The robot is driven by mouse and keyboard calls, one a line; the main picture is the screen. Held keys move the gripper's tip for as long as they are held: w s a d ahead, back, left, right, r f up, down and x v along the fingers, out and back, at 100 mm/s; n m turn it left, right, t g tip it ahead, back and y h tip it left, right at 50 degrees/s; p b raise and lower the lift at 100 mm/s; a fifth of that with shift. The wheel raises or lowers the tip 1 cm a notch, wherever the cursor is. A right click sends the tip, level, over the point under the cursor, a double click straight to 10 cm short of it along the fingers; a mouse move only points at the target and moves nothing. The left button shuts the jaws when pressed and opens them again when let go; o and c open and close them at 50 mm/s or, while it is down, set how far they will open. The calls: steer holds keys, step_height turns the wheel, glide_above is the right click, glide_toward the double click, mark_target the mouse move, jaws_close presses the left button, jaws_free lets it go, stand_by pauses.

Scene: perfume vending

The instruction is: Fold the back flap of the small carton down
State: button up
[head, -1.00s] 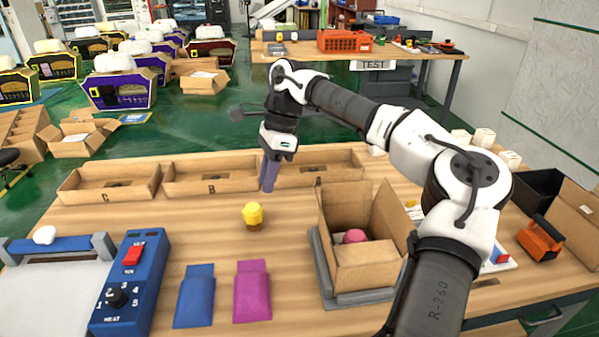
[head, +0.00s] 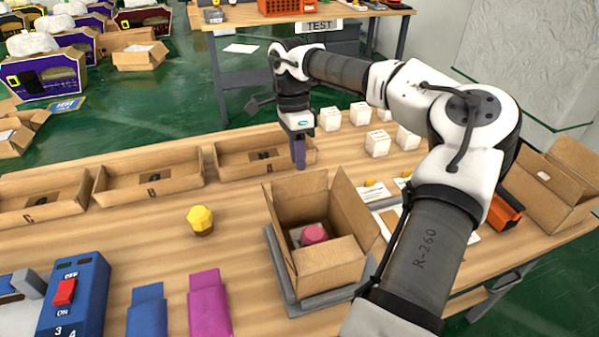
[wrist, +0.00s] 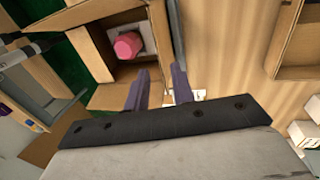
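The small carton (head: 325,262) stands open on a grey plate (head: 275,250) on the table, with a pink-topped item (head: 313,235) inside. Its back flap (head: 298,197) stands up at the far side. The right flap (head: 352,208) also stands up, leaning outward. My gripper (head: 300,165) points down just behind the carton, near the back flap. In the wrist view its two fingers (wrist: 158,72) are apart with nothing between them, beside the carton's cardboard edge. The carton (wrist: 100,58) and the pink item (wrist: 128,45) show there too. Whether a finger touches the flap is unclear.
Shallow trays (head: 150,175) line the table's back edge. Several white boxes (head: 378,143) stand at the back right. A yellow-topped bottle (head: 200,219) stands left of the carton, with blue (head: 147,312) and magenta (head: 208,303) pouches in front. An orange tool (head: 503,212) and larger carton (head: 548,183) are right.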

mark_target(299, 176)
steer(key=p+x, duration=0.1)
steer(key=x, duration=0.4)
steer(key=shift+s+f, duration=0.1)
steer(key=shift+f, duration=0.2)
jaws_close()
